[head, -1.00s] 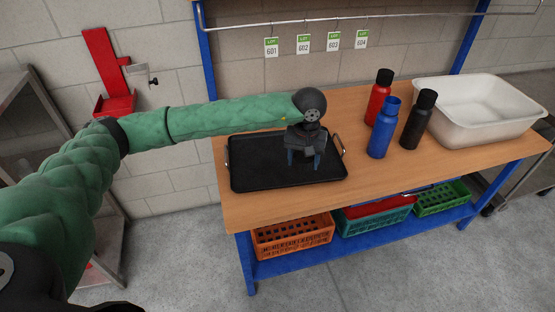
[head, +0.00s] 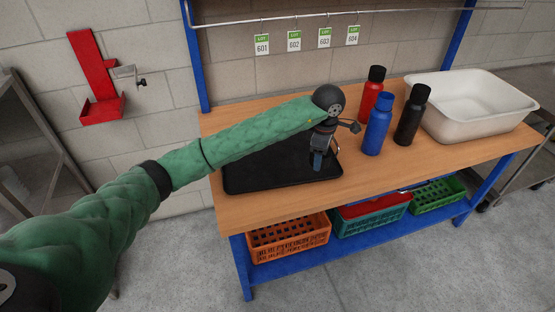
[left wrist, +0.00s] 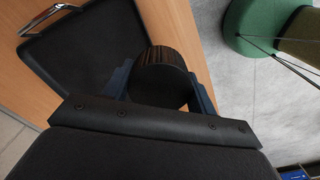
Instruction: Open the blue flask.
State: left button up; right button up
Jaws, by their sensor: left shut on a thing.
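The blue flask (head: 376,130) stands upright on the table, between a red flask and a black flask. Its top shows blue with no black cap, unlike the other two. My left gripper (head: 317,162) is over the right part of the black tray (head: 250,180), left of the blue flask and apart from it. In the left wrist view, it is shut on a round black ribbed cap (left wrist: 161,78), held between its two blue fingers. The head view does not show the cap clearly. I cannot tell whether it touches the tray. My right gripper is in neither view.
The red flask (head: 375,92) and black flask (head: 411,118), both black-capped, stand close to the blue one. A white tub (head: 475,125) is at the right. Crates sit on the shelf below. Bare tabletop lies in front of the flasks.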

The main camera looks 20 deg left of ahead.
pick_arm(q)
jog(key=n, duration=0.4)
jog(key=w+a+n, duration=0.1)
jog(key=n, duration=0.3)
jog(key=w+a+n, duration=0.1)
jog(key=n, duration=0.3)
jog(key=shift+a+f, duration=0.15)
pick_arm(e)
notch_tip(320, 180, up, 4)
pick_arm(q)
jog(key=p, duration=0.5)
send_over(281, 169)
jog(key=shift+n, duration=0.3)
notch_tip(281, 169, down, 7)
jog(key=shift+r, duration=0.1)
jog(key=shift+f+p, duration=1)
jog(key=shift+f, duration=1.1)
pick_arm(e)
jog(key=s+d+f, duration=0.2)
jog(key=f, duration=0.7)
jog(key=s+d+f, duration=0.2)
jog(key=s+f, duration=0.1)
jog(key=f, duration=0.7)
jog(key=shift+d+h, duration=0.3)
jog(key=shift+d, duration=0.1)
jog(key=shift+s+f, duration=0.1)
pick_arm(q)
jog(key=shift+f, duration=0.15)
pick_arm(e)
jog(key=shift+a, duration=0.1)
